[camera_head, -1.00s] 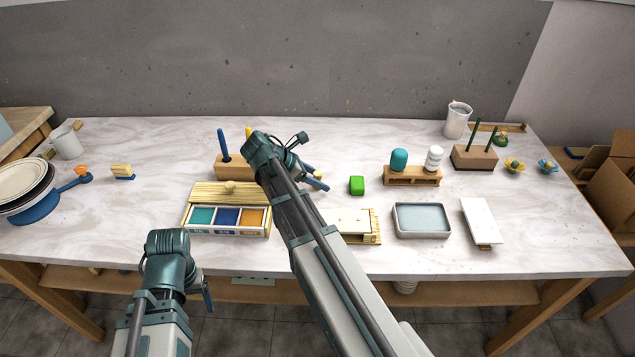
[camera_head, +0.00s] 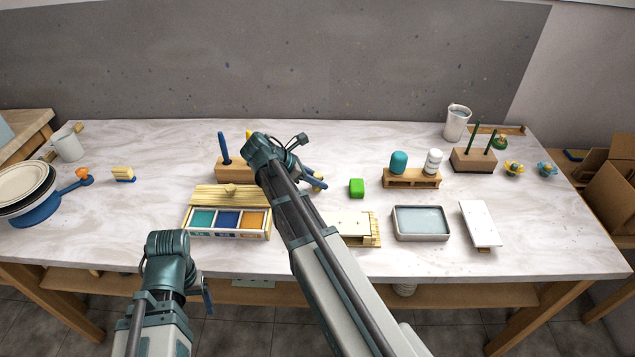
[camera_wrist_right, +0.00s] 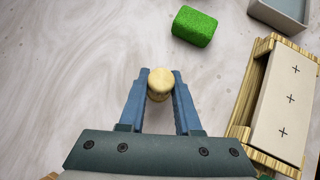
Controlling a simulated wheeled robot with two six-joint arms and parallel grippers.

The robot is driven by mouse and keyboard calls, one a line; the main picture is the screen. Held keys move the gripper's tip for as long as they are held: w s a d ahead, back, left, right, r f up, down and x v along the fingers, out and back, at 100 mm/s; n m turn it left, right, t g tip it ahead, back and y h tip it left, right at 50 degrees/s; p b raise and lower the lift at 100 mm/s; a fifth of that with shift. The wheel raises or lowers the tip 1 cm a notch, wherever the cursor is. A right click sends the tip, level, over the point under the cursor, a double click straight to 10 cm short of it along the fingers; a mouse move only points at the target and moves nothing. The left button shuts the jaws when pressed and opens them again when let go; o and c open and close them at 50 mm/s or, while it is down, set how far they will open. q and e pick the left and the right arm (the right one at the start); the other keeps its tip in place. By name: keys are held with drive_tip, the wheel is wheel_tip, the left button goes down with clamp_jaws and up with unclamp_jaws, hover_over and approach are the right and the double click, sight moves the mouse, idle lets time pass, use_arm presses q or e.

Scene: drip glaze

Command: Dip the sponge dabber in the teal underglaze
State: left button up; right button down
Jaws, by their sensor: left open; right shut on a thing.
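The teal underglaze (camera_head: 203,218) fills the left compartment of a paint box (camera_head: 228,236), beside blue and orange ones. My right gripper (camera_head: 317,181) is to the right of the box, above the table. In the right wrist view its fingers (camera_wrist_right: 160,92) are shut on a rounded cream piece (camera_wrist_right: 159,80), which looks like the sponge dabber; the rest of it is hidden. My left gripper (camera_head: 207,296) is open and empty at the table's front edge, below the paint box; its fingers are mostly hidden by its wrist.
A wooden block (camera_head: 232,170) with blue and yellow handles stands behind the box's wooden lid (camera_head: 232,193). A green sponge (camera_head: 356,188), a slatted stand with a pale tile (camera_head: 347,222) and a water tray (camera_head: 421,222) lie to the right. Bare table lies left of the box.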

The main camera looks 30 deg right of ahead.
sight(318, 174)
drive_tip(key=shift+r+p, duration=1.05)
drive_tip(key=shift+r, duration=0.15)
wheel_tip(318, 174, up, 10)
drive_tip(key=p, duration=1)
